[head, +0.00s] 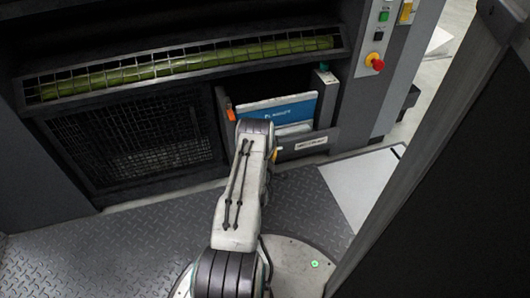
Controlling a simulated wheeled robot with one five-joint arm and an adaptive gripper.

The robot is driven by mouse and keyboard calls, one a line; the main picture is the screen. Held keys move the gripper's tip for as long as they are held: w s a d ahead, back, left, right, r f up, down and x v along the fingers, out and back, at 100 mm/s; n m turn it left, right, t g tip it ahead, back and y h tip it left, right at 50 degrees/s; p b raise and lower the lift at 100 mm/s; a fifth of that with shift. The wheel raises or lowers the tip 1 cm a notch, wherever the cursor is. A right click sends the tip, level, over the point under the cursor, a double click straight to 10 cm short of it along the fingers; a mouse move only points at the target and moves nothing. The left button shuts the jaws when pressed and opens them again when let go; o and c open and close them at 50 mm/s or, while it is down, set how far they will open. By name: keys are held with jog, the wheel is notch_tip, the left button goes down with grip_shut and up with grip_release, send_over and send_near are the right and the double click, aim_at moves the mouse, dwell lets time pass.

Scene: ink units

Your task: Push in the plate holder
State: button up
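The plate holder (326,138) is a dark grey tray low in the machine's front, with a pale label on its front panel. A blue and white plate (292,108) with lettering stands in it, its lower left part hidden behind my arm. An orange tab (230,114) shows at the holder's left side and a small green one at its upper right. My arm reaches forward to the holder, and its far end covers the holder's left front. My gripper is hidden behind the arm, so I cannot tell whether it touches the holder.
A green roller (190,65) lies behind a wire guard above, and a mesh panel (138,136) is at left. A red stop button (374,62) is on the right-hand column. A dark panel (450,190) blocks the right side. Tread-plate floor (110,245) is clear at left.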

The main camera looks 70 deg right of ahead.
jog(key=shift+c, duration=0.2)
grip_shut()
dwell(0.3)
